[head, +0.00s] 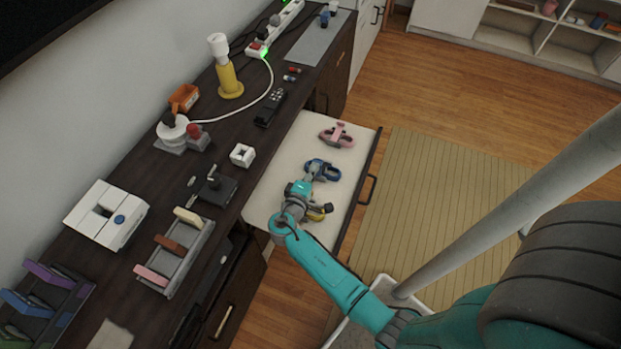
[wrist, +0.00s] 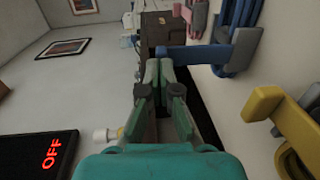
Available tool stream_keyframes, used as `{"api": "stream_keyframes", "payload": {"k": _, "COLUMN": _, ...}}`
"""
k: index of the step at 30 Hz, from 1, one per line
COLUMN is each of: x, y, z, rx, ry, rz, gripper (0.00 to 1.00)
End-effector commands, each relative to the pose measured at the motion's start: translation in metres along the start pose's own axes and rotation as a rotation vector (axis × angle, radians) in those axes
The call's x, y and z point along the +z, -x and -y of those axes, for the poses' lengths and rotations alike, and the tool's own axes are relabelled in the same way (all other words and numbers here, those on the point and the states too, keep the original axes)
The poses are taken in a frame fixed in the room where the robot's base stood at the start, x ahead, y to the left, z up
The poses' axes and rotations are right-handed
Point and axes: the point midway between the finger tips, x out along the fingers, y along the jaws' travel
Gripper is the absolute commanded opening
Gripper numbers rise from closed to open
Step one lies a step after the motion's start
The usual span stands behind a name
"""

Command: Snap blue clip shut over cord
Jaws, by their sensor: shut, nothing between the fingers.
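The blue clip (head: 329,172) sits with a coiled cord in the pale open drawer (head: 285,157). In the wrist view its blue bar (wrist: 205,53) stands out from the drawer floor, beside a grey block and the blue loops of the cord (wrist: 240,60). My gripper (head: 312,172) is shut and empty at the near-left side of the blue clip. In the wrist view my fingertips (wrist: 160,65) are together close to the bar's free end; I cannot tell whether they touch it. My gripper partly hides the clip in the head view.
A pink clip (head: 338,135) lies farther back in the drawer. A yellow clip (head: 320,212) lies nearer, beside my wrist; it also shows in the wrist view (wrist: 280,118). The dark desk (head: 225,155) with several items runs along the drawer's left.

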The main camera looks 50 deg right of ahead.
Motion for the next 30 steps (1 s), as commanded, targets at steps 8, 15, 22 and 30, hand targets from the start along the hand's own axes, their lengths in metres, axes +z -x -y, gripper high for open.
{"api": "stream_keyframes", "payload": {"k": 8, "x": 0.001, "y": -0.026, "z": -0.013, "rx": -0.26, "ry": -0.007, "rz": 0.002, "gripper": 0.0}}
{"api": "stream_keyframes", "payload": {"k": 15, "x": 0.0, "y": -0.049, "z": -0.018, "rx": -0.487, "ry": -0.008, "rz": 0.003, "gripper": 0.0}}
{"api": "stream_keyframes", "payload": {"k": 22, "x": 0.001, "y": -0.071, "z": -0.016, "rx": -0.707, "ry": -0.006, "rz": 0.003, "gripper": 0.0}}
{"api": "stream_keyframes", "payload": {"k": 30, "x": 0.0, "y": -0.096, "z": -0.009, "rx": -0.964, "ry": -0.004, "rz": 0.002, "gripper": 0.0}}
